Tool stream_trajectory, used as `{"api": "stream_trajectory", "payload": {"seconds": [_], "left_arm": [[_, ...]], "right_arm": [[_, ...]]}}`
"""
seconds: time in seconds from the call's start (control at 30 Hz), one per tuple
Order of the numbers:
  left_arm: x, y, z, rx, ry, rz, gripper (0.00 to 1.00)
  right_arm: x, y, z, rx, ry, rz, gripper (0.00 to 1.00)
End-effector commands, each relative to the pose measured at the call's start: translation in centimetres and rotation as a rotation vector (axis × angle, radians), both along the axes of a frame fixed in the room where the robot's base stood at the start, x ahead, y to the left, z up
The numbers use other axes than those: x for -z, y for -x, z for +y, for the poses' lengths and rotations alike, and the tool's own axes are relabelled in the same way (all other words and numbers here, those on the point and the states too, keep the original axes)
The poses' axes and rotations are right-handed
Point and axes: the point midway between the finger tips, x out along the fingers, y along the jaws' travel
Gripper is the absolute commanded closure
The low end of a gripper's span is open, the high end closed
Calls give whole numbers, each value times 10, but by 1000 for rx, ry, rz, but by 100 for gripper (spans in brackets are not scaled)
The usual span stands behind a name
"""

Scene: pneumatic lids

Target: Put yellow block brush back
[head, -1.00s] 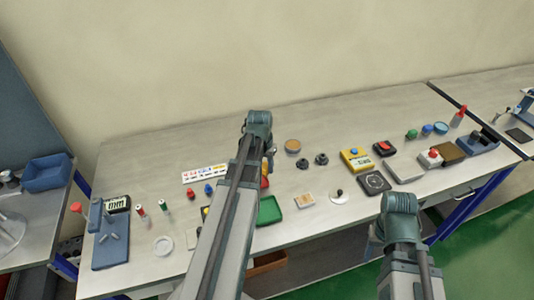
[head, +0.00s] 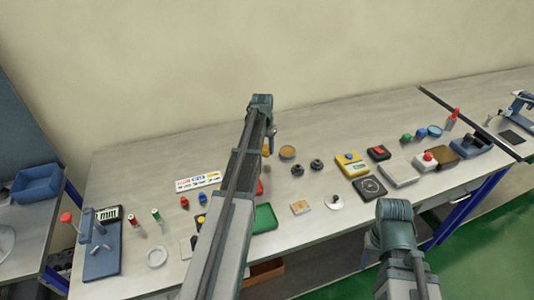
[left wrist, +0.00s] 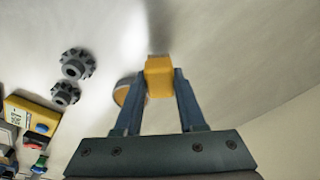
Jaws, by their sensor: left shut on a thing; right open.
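My left gripper (left wrist: 158,98) is shut on the yellow block brush (left wrist: 159,78), which sits between its two fingertips in the left wrist view. A dark shadow lies on the bench beyond it; I cannot tell whether the brush touches the bench. In the head view the left gripper (head: 270,138) is over the bench's back part, mostly hidden by its own arm, with a little of the yellow brush (head: 266,150) showing. It is just left of a tan round dish (head: 287,152). My right gripper (head: 371,241) shows only partly beside its arm, in front of the bench, and is open.
Two dark gears (head: 316,164) stand right of the dish. A green tray (head: 265,219), a small tan box (head: 300,207) and a white disc (head: 334,202) lie nearer the front. A yellow box (head: 351,165) and a black square plate (head: 369,188) are further right. The back strip is clear.

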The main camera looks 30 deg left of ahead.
Motion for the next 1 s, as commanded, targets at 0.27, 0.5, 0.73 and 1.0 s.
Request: {"api": "stream_trajectory", "payload": {"seconds": [0.27, 0.5, 0.73, 1.0], "left_arm": [[2, -17, 6, 0, 0, 0, 100], [38, -11, 4, 0, 0, 0, 100], [36, -11, 4, 0, 0, 0, 100], [39, -11, 4, 0, 0, 0, 54]], "right_arm": [[2, 0, 0, 0, 0, 0, 50], [38, 0, 0, 0, 0, 0, 50], [36, 0, 0, 0, 0, 0, 50], [39, 0, 0, 0, 0, 0, 50]]}}
